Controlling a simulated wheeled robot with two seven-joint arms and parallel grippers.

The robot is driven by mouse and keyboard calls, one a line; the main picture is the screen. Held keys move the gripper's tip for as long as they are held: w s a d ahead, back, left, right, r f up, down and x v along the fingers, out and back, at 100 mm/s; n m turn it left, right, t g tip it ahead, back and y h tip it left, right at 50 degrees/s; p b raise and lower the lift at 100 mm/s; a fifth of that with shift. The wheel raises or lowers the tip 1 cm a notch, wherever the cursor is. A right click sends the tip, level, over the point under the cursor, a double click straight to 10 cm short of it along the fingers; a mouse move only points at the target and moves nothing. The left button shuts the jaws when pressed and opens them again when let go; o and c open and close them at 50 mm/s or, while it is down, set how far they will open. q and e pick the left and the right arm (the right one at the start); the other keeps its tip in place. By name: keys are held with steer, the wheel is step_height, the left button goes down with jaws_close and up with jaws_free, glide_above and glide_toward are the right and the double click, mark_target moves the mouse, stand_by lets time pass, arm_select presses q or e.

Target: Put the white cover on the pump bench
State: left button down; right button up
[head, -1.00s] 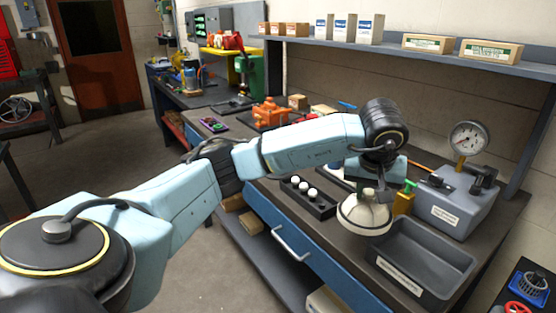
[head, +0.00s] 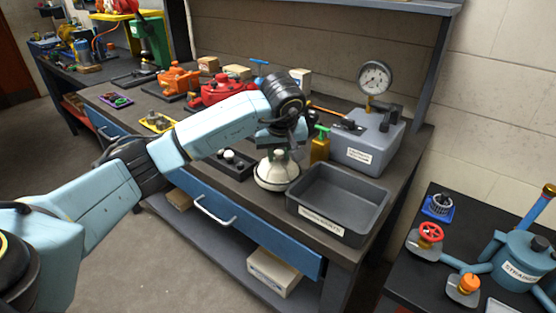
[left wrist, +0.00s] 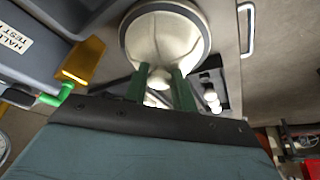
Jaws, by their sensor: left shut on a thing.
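The white cover (head: 277,172), a dome with a dark rim and a small knob on top, hangs upright below my left gripper (head: 278,149) in the head view. In the left wrist view the green fingers of the left gripper (left wrist: 160,90) are shut on the knob of the white cover (left wrist: 165,38). The cover is over the front part of the dark-topped workbench (head: 330,240), just left of a grey tray (head: 333,205). I cannot tell whether its rim touches the top. No label shows which bench is the pump bench. My right gripper is out of view.
A black rack with white balls (head: 232,163) is left of the cover. A red pump (head: 215,88) is farther back. At right, another dark table (head: 440,205) holds a blue strainer (head: 520,258).

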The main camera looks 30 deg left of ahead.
mark_target(278, 164)
arm_select(q)
steer(key=shift+f, duration=1)
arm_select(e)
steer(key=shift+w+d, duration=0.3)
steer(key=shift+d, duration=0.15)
arm_select(q)
steer(key=shift+f, duration=0.2)
steer(key=c, duration=1.4)
jaws_free()
steer(key=shift+o, duration=1.3)
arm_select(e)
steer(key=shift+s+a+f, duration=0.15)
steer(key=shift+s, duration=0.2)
